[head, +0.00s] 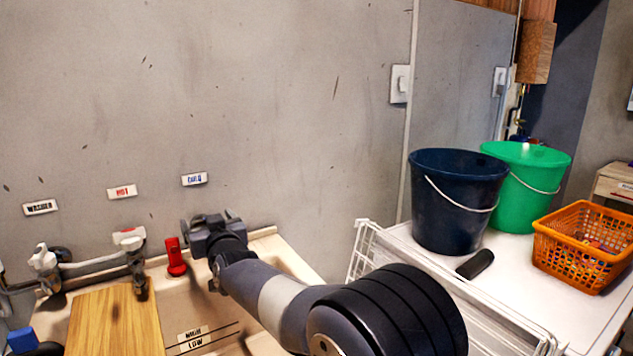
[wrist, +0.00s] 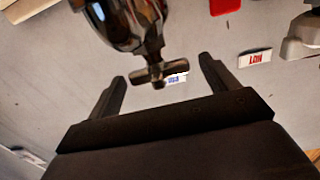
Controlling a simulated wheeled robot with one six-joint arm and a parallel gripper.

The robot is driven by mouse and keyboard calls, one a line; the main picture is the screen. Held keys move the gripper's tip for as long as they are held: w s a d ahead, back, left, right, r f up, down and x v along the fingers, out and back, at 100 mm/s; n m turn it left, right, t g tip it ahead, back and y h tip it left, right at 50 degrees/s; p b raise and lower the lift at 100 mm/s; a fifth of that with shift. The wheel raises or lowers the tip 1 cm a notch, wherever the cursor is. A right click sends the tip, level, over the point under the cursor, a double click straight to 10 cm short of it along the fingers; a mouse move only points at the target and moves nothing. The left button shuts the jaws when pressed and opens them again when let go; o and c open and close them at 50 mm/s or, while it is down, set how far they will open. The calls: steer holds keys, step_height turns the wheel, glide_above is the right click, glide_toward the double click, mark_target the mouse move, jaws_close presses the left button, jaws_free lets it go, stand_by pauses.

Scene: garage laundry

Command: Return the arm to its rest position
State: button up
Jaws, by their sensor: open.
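My arm reaches out over the sink in the head view, and my gripper (head: 207,221) is near the grey wall, below the COLD label (head: 194,179). In the wrist view my gripper (wrist: 162,69) is open, its two dark fingers spread apart. A shiny metal tap (wrist: 135,20) with a cross-shaped handle (wrist: 158,73) shows in front of the gap between the fingers. I cannot tell whether the fingers touch it. In the head view my gripper and arm hide this tap.
A red upright piece (head: 176,258) stands just left of my gripper. A wooden board (head: 116,322) and metal pipework (head: 92,266) are further left. At right, a white top (head: 520,292) bears a navy bucket (head: 452,205), a green bucket (head: 528,180), an orange basket (head: 580,250) and a black cylinder (head: 475,264).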

steer(key=v, duration=1.1)
steer(key=x, duration=1.1)
steer(key=shift+w, duration=0.1)
steer(key=shift+r+y, duration=0.1)
steer(key=shift+y, duration=0.2)
steer(key=shift+n+g+y+p, duration=0.4)
steer(key=shift+n+p, duration=0.1)
steer(key=shift+p, duration=0.05)
steer(key=shift+d+r+p, duration=0.1)
steer(key=shift+r+p, duration=0.05)
steer(key=shift+p, duration=0.75)
steer(key=n+g+y+p, duration=0.2)
steer(key=y+p, duration=0.1)
steer(key=p, duration=0.5)
steer(key=shift+n+g, duration=0.3)
steer(key=shift+g, duration=0.1)
